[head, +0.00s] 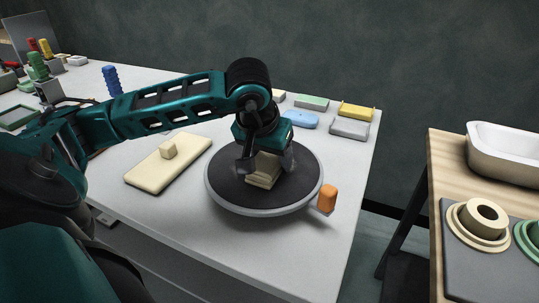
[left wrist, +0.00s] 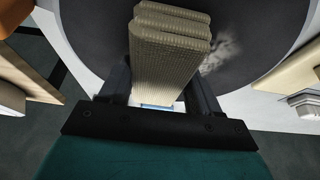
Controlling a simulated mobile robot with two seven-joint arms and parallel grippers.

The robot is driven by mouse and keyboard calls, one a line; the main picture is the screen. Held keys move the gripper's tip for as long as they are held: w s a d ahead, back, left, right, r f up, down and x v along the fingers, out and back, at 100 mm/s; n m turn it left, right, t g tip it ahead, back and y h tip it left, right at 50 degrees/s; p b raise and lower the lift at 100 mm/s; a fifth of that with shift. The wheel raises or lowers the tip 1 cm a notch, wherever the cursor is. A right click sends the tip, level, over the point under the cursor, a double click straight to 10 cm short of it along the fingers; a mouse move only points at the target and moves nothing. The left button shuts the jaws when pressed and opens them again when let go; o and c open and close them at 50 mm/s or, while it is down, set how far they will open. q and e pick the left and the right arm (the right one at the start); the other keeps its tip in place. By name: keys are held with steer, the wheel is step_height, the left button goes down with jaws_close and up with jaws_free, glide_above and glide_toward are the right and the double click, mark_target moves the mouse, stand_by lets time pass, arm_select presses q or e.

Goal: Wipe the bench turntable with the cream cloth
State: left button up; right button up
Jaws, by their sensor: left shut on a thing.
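The bench turntable (head: 226,185) is a dark round disc with a pale rim and an orange knob (head: 327,198) at its right front. My left gripper (head: 264,160) is over the disc and shut on the cream cloth (head: 264,172), a folded, ribbed pad. The cloth is at the disc's surface in the head view; whether it touches cannot be told. In the left wrist view the cloth (left wrist: 170,50) sits between the fingers, and a pale dusty smudge (left wrist: 222,48) shows on the disc beside it. My right gripper is not in view.
A cream slab (head: 160,178) with a small block on it lies left of the turntable. Blue, green, grey and yellow items (head: 349,128) stand behind it. A wooden table (head: 438,165) with a white basin (head: 503,150) and ring-shaped pieces stands across a gap at right.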

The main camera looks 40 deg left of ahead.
mark_target(298, 147)
arm_select(q)
steer(key=shift+w, duration=2.3)
steer(key=shift+w+p, duration=0.45)
steer(key=shift+w, duration=1.8)
steer(key=shift+s, duration=0.1)
steer(key=shift+s+b, duration=0.3)
steer(key=shift+s, duration=1.95)
